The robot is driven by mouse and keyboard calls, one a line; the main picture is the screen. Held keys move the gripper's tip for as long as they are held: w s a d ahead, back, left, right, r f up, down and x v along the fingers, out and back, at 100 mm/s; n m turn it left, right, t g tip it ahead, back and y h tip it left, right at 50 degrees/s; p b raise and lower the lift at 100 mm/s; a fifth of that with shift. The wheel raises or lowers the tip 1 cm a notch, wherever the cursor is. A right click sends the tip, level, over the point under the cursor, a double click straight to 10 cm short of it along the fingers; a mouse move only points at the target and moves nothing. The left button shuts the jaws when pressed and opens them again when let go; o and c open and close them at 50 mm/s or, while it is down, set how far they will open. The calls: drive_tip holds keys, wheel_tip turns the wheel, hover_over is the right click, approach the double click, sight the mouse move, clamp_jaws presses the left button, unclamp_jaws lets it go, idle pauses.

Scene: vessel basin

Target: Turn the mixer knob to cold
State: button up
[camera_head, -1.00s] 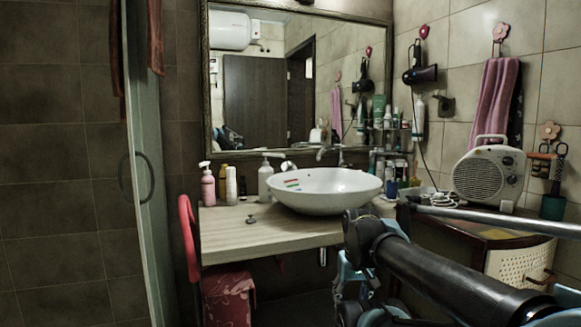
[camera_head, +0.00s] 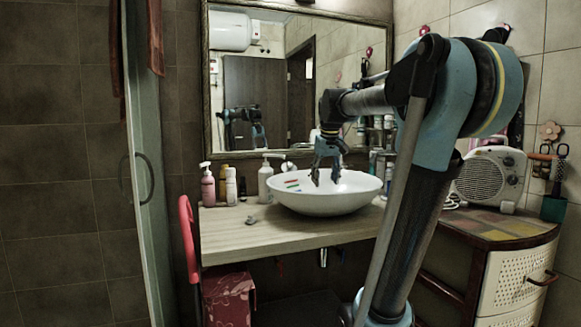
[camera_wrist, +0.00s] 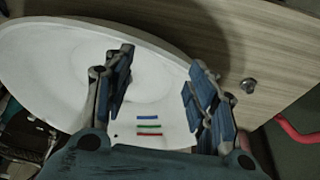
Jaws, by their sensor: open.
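A small grey knob-like piece (camera_head: 251,220) sits on the countertop left of the basin; it also shows right of my fingers in the wrist view (camera_wrist: 248,86). It is too small to read its setting. The white oval basin (camera_head: 320,203) bears blue, green and red stripes (camera_wrist: 149,126) inside its rim. My gripper (camera_head: 325,178) is over the basin, pointing down. In the wrist view its two blue-padded fingers (camera_wrist: 160,60) are spread apart with nothing between them. It is apart from the knob. The tap behind the basin is hidden by my arm in the head view.
Soap bottles (camera_head: 208,187) stand at the back left of the wooden countertop (camera_head: 235,240). A red chair (camera_head: 188,235) is at its left edge. A white heater (camera_head: 488,180) stands on the cabinet at right.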

drive_tip(key=w+a+r+n, duration=0.1)
drive_tip(key=w+a+r, duration=0.1)
drive_tip(key=w+r, duration=0.5)
drive_tip(key=w+a+r+n, duration=0.1)
drive_tip(key=w+a+r, duration=0.25)
drive_tip(key=w, duration=0.85)
drive_tip(key=n+t, duration=0.1)
approach(291, 163)
drive_tip(key=shift+y, duration=0.3)
drive_tip(key=x, duration=0.9)
drive_tip(key=shift+d+f, duration=0.1)
drive_tip(key=shift+f, duration=0.1)
drive_tip(key=shift+c, duration=0.3)
drive_tip(key=c, duration=1)
